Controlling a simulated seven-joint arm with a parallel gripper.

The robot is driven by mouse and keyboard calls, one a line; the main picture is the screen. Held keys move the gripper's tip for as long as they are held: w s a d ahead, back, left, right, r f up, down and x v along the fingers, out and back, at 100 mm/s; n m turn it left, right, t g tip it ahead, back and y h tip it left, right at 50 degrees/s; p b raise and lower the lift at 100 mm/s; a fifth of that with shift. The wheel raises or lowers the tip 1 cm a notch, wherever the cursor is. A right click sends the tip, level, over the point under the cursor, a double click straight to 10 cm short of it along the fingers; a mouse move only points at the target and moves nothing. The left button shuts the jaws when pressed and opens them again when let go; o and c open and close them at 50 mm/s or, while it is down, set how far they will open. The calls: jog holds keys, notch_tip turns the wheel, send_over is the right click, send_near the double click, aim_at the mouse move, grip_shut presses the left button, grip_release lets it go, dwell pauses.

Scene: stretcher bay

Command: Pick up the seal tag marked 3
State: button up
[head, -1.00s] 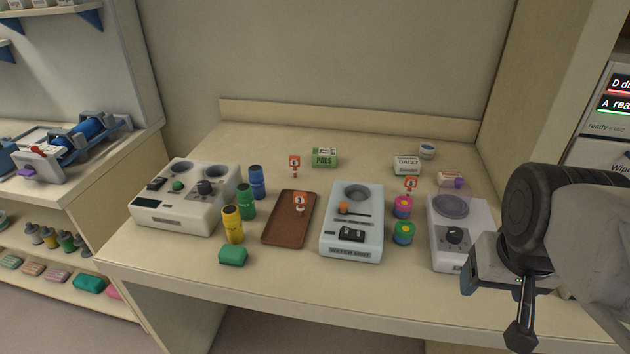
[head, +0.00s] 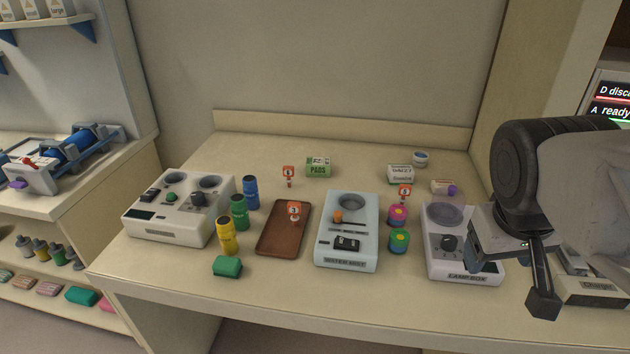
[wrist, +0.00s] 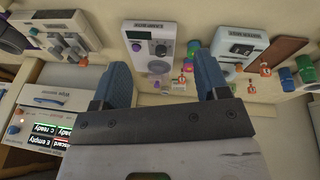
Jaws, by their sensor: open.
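Three small red-and-white tags stand on the table. One is at or on the brown tray (head: 294,210) and its mark looks like a 3, though the print is small. Another tag (head: 289,174) stands behind the tray, and a third tag (head: 405,191) is behind the pink-topped pot; their marks are hard to read. Tags also show in the wrist view, one left (wrist: 182,80) and one right (wrist: 265,71). My gripper (head: 508,282) is open and empty, above the right end of the table by the lamp box, well away from the tray. Its blue fingers (wrist: 162,72) are apart.
The water mist unit (head: 347,258) stands between tray and lamp box (head: 462,277). Yellow (head: 227,237), green (head: 239,212) and blue (head: 250,192) bottles stand left of the tray (head: 270,245). A white console (head: 165,228) is further left. A green pads box (head: 318,168) is behind.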

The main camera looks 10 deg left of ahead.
jog(key=w+a+r+n+t+h, duration=0.1)
jog(key=w+a+n+t+h, duration=0.2)
jog(key=w+n, duration=0.7)
jog(key=n+t+y, duration=0.6)
jog(key=n+t, duration=0.1)
jog(key=n, duration=1.8)
send_over(294, 209)
jog(key=s, duration=0.5)
jog(key=f, duration=2)
jog(key=shift+w+d+f, duration=0.1)
jog(key=shift+w+d, duration=0.05)
jog(key=shift+w, duration=0.1)
jog(key=shift+f+t, duration=0.3)
jog(key=shift+f, duration=0.05)
jog(key=shift+w, duration=0.15)
jog(key=shift+x, duration=1.15)
